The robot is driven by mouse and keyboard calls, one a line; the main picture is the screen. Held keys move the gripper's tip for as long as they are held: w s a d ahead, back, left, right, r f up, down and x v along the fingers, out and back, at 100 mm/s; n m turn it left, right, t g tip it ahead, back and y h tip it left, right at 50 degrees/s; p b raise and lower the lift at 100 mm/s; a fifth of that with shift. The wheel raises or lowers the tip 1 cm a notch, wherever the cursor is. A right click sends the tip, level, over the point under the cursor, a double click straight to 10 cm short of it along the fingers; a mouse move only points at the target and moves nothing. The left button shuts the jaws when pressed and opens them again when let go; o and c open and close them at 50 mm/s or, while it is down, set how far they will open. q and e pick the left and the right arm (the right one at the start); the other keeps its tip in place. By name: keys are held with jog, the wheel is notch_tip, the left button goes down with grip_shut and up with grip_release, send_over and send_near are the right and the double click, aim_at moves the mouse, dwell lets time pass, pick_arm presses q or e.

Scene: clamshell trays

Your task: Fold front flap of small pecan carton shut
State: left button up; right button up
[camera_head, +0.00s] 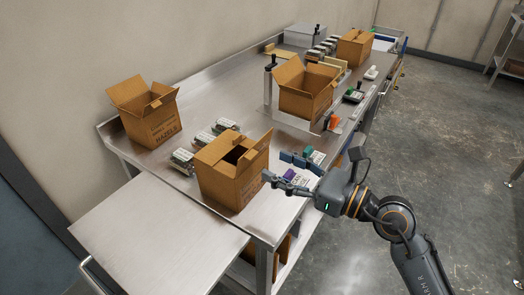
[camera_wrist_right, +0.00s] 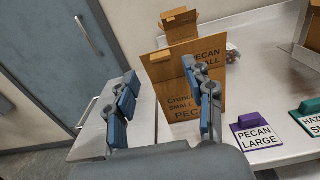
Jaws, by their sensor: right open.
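The small pecan carton (camera_head: 232,185) is a brown box near the table's front corner, with a dark opening on top. One flap (camera_head: 258,152) sticks up at its right side in the head view. My right gripper (camera_head: 270,177) is beside the carton's right side. In the wrist view its two blue-padded fingers (camera_wrist_right: 160,74) are spread apart with the carton's face between and beyond them. Contact cannot be told. My left gripper is out of view.
An open hazel carton (camera_head: 147,115) is at the back left. Another open carton (camera_head: 303,92) sits farther along. The lower front table (camera_head: 160,235) is bare.

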aim_at(254, 156)
jog(key=x, duration=0.4)
jog(key=shift+a+r+p, duration=0.1)
jog(key=shift+p, duration=0.25)
jog(key=shift+w+a, duration=0.35)
jog(key=shift+a, duration=0.05)
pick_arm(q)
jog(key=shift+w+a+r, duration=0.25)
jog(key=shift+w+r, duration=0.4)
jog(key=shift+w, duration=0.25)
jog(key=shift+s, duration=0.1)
